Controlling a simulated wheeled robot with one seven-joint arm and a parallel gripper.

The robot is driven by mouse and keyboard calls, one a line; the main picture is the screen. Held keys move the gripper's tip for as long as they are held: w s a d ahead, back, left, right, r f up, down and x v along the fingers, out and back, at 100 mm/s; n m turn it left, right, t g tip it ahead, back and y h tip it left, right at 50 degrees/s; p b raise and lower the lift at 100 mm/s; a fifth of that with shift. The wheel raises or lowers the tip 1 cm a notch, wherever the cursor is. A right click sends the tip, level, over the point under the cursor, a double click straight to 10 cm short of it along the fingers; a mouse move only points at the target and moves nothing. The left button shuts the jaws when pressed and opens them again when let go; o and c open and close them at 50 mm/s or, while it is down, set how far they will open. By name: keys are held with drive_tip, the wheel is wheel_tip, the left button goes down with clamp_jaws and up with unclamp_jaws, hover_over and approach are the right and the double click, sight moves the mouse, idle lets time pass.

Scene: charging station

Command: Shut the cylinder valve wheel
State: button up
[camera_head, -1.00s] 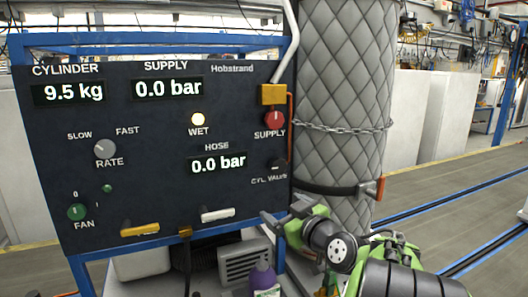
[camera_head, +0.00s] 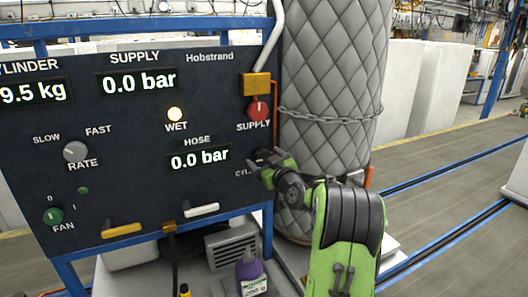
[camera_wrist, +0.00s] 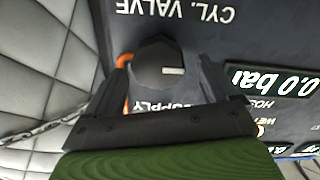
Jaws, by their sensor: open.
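The cylinder valve wheel is a dark, round knob (camera_wrist: 155,62) with a short white mark, beside the "CYL. VALVE" lettering on the panel (camera_head: 120,205). The wrist view shows it upside down. My gripper (camera_wrist: 163,82) is open, with one finger on each side of the knob; I cannot tell whether they touch it. In the head view my gripper (camera_head: 262,160) is at the panel's right edge and hides the knob and most of its label.
A red supply knob (camera_head: 258,110) sits just above my gripper, under a yellow block (camera_head: 256,84). A quilted grey cylinder (camera_head: 330,75) with a chain (camera_head: 325,118) stands close on the right. The displays read 9.5 kg and 0.0 bar. Open floor lies further right.

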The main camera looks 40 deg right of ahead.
drive_tip(key=shift+w+d+f, duration=0.15)
drive_tip(key=shift+w+d, duration=0.15)
drive_tip(key=shift+w, duration=0.3)
drive_tip(key=shift+s+a, duration=0.1)
drive_tip(key=shift+c, duration=0.9)
drive_tip(key=c, duration=0.9)
